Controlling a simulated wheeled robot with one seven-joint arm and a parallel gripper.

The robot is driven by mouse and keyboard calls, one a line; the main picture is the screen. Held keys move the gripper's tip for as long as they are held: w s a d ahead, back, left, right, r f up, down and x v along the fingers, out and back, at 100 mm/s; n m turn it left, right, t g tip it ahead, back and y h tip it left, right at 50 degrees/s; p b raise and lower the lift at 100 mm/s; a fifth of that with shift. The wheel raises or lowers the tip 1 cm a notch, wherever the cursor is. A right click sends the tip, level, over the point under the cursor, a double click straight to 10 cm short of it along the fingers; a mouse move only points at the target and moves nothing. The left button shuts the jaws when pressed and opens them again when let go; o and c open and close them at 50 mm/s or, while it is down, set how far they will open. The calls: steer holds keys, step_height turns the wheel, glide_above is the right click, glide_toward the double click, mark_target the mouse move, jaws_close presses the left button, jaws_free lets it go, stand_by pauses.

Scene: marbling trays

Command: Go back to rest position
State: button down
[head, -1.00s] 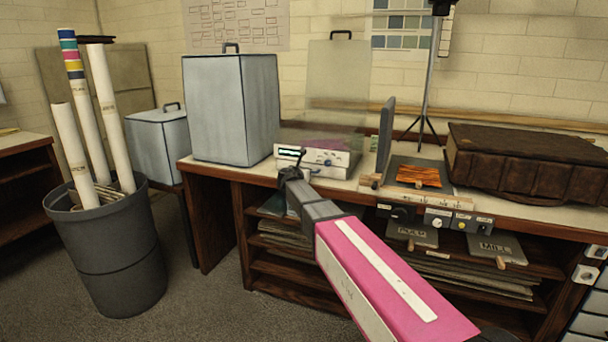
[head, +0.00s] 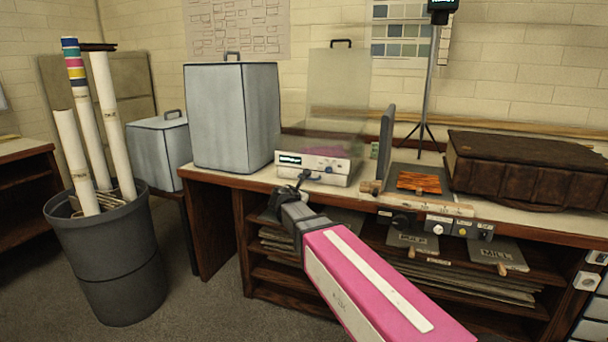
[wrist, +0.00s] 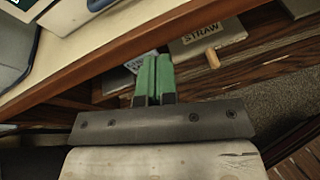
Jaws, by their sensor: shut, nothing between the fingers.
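My gripper (head: 302,179) is at the end of my pink arm, in front of the bench front edge and below the white device. It is shut and empty. In the wrist view its two green fingers (wrist: 153,80) lie side by side, pointing toward the bench's front edge and the shelf under it. The fingertips are small and dark in the head view.
The bench (head: 365,196) carries a grey covered box (head: 235,115), a white device (head: 318,168), an orange marbled sheet (head: 418,182) and a brown leather case (head: 530,168). Labelled boards (head: 412,241) lie on shelves below. A bin of rolls (head: 108,265) stands left on open floor.

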steer(key=s+d+f+m+g, duration=0.3)
steer(key=s+d+f+m, duration=0.2)
steer(key=d+f+m, duration=0.25)
steer(key=s+d+f+m+g, duration=0.4)
steer(key=d+f+m, duration=0.2)
steer(key=d+f, duration=0.15)
steer(key=s+d+f+m+g+y, duration=0.3)
steer(key=s+f+m, duration=0.1)
steer(key=s+m, duration=0.3)
steer(key=s+d+f+m+g+y, duration=0.2)
steer(key=s+f+m, duration=0.3)
steer(key=s+m, duration=0.3)
steer(key=shift+d+f+g+y, duration=0.15)
steer(key=shift+d+g+y, duration=0.3)
steer(key=shift+d, duration=0.35)
steer(key=c, duration=1.4)
jaws_free()
